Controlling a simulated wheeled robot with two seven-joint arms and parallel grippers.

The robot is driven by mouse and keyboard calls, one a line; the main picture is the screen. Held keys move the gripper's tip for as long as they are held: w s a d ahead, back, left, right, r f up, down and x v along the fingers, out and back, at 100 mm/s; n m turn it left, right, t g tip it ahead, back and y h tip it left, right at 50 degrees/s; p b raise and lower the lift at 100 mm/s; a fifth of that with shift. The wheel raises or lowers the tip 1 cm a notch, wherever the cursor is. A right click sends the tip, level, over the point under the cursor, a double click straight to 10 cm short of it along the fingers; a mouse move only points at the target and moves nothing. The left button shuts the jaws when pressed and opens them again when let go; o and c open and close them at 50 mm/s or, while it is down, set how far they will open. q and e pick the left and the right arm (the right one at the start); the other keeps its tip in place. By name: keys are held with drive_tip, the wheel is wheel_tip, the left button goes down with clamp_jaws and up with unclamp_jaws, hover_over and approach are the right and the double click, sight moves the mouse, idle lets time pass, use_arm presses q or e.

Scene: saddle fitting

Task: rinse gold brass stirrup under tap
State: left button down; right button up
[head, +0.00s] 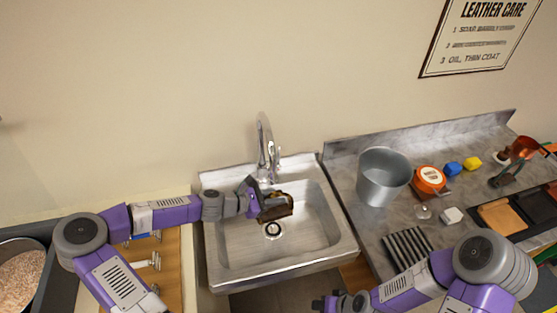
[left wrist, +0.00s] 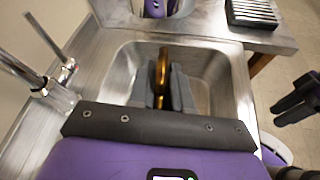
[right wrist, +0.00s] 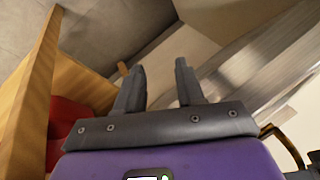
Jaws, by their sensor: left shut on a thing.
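The gold brass stirrup (head: 277,207) is held over the sink basin, and its narrow edge shows in the left wrist view (left wrist: 162,70). My left gripper (head: 262,205) is shut on it; in the left wrist view the fingers stand on both sides of it. The tap (head: 266,145) is a chrome gooseneck at the back of the sink, just behind the gripper. I cannot tell if water runs. The sink (head: 315,245) is steel with a dark drain below the stirrup. My right gripper (right wrist: 158,85) is empty with its fingers apart, low in front of the counter.
Right of the sink, a metal bucket (head: 383,178), an orange round tin (head: 429,181), blue and yellow blocks and a ridged dark rack (head: 407,248) stand on the steel counter. A wooden board with hooks lies left of the sink.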

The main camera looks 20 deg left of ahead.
drive_tip(key=a+r+n+y, duration=0.3)
drive_tip(key=a+r+n, duration=0.8)
drive_tip(key=a, duration=0.3)
drive_tip(key=w+r+m+t, duration=0.2)
drive_tip(key=w+r+m, duration=0.1)
drive_tip(key=w, duration=0.7)
drive_tip(key=w+r+m+t, duration=0.2)
drive_tip(key=w+r+t, duration=0.1)
drive_tip(key=w, duration=0.7)
drive_tip(key=w+r+m+t, duration=0.2)
drive_tip(key=w+r+m, duration=0.1)
drive_tip(key=w, duration=0.7)
drive_tip(key=w+a+r+n+y, duration=0.2)
drive_tip(key=a+r+n, duration=0.1)
drive_tip(key=a+r, duration=0.3)
hover_over(279, 163)
drive_tip(key=shift+t, duration=0.4)
drive_tip(key=shift+w+a+f, duration=0.1)
drive_tip(key=shift+w+f, duration=0.05)
drive_tip(key=shift+f, duration=1.35)
drive_tip(key=shift+w+f, duration=0.15)
drive_tip(key=shift+f, duration=1.35)
